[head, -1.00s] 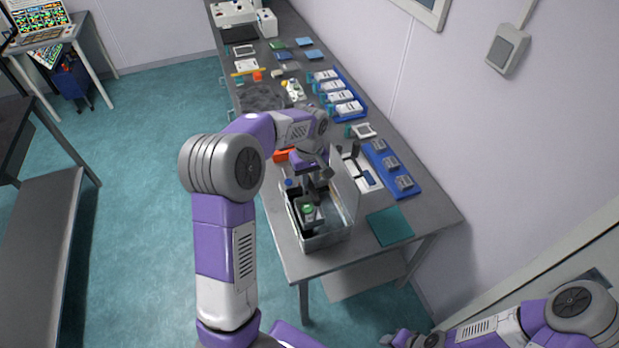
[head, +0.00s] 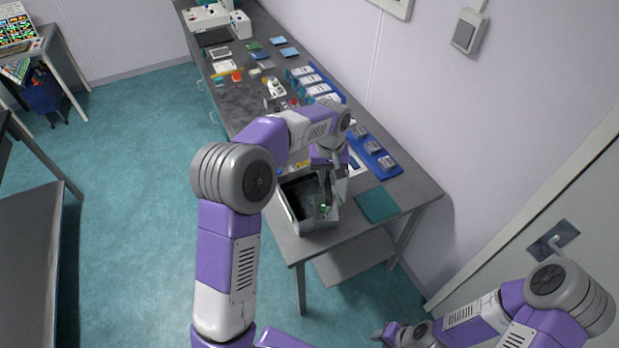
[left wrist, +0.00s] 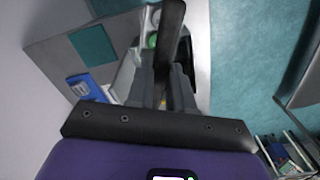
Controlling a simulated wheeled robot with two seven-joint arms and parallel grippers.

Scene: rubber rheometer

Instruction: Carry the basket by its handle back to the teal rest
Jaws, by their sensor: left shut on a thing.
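My left gripper (head: 327,190) is shut on the dark upright handle (left wrist: 171,30) of the basket. It is at the right side of the open metal tank (head: 312,226) at the table's near end. The basket (head: 326,213) is small and mostly hidden by the gripper. A green round item shows at it, also in the left wrist view (left wrist: 152,41). I cannot tell how high the basket is above the tank. The teal rest (head: 377,205) is a flat square on the table, right of the tank. My right gripper (head: 388,334) is low at the bottom, its jaws unclear.
A blue tray (head: 371,147) with several grey pieces lies behind the teal rest, near the wall. Farther back are white packs (head: 318,90) and a white machine (head: 207,17). The teal rest's surface is bare.

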